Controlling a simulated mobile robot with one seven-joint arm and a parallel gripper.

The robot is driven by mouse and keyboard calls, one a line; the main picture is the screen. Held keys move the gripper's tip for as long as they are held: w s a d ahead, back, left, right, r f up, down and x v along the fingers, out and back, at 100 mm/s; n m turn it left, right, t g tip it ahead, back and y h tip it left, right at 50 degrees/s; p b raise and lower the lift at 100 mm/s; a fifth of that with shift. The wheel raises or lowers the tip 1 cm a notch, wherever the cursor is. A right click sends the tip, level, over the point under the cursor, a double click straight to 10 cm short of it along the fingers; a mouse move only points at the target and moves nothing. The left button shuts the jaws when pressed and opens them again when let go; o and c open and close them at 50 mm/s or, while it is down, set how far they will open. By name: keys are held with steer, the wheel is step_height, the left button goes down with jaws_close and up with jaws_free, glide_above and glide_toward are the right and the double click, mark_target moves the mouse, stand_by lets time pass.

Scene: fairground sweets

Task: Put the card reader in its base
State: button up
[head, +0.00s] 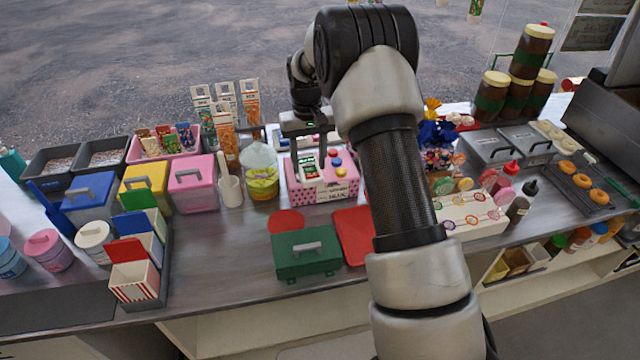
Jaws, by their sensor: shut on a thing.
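My gripper (308,146) points down over the pink dotted box (347,189) in the middle of the counter. It is shut on the card reader (308,171), a small pale device with dark and green parts, which shows at the box's left side. I cannot make out the reader's base as a separate thing, nor whether the reader touches the box or is held just above it. Red and blue round buttons (337,162) sit to the right of the reader. My arm covers the area right of the box.
A green case (306,264) and a red tray (352,226) lie in front. Sweets and a white lollipop stand (468,221) are at the right. Bare counter shows at front left (225,265).

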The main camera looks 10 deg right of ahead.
steer(key=w+r+p, duration=0.2)
steer(key=w+p, duration=0.1)
steer(key=w, duration=0.7)
steer(key=shift+s+d+f+b, duration=0.15)
steer(key=shift+f+b, duration=0.75)
steer(key=shift+f, duration=0.6)
steer(key=shift+d+f+b, duration=0.15)
steer(key=shift+f+b, duration=0.75)
steer(key=shift+f, duration=0.55)
steer(key=shift+f, duration=0.35)
steer(key=shift+f+b, duration=0.3)
steer(key=o, duration=1.2)
steer(key=shift+o, duration=0.6)
